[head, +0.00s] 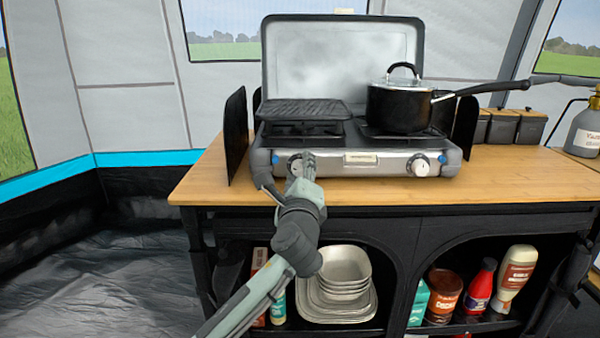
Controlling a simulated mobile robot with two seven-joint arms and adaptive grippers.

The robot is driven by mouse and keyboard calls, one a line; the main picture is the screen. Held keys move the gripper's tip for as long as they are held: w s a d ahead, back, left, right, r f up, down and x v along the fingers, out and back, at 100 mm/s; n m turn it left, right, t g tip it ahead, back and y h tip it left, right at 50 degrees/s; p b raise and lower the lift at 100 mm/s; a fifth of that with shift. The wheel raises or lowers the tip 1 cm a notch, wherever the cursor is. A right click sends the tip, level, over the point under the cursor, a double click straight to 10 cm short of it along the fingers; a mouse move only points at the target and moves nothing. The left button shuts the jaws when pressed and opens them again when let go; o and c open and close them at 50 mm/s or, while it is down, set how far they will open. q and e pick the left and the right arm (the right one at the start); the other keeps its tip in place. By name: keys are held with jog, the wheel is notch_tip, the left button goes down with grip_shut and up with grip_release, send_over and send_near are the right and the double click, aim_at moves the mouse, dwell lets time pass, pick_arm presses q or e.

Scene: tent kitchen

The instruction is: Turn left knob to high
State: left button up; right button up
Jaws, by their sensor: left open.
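A camping stove (352,163) with a raised lid stands on the wooden counter. Its left knob (294,163) is on the left of the front panel, mostly hidden behind my left gripper. My left gripper (303,158) is open, with its fingertips at the left knob; I cannot tell whether they touch it. The knob's setting cannot be read. The right knob (421,166) shows clear on the right of the panel. My right gripper is not in view.
A black lidded pot (398,108) sits on the right burner, its long handle reaching right. A ridged griddle (303,110) covers the left burner. A black side panel (236,134) stands left of the stove. Bowls (345,268) and bottles fill the shelves below. The counter (520,178) is clear at front right.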

pick_arm(q)
jog(key=shift+f, duration=0.25)
jog(key=s, duration=0.8)
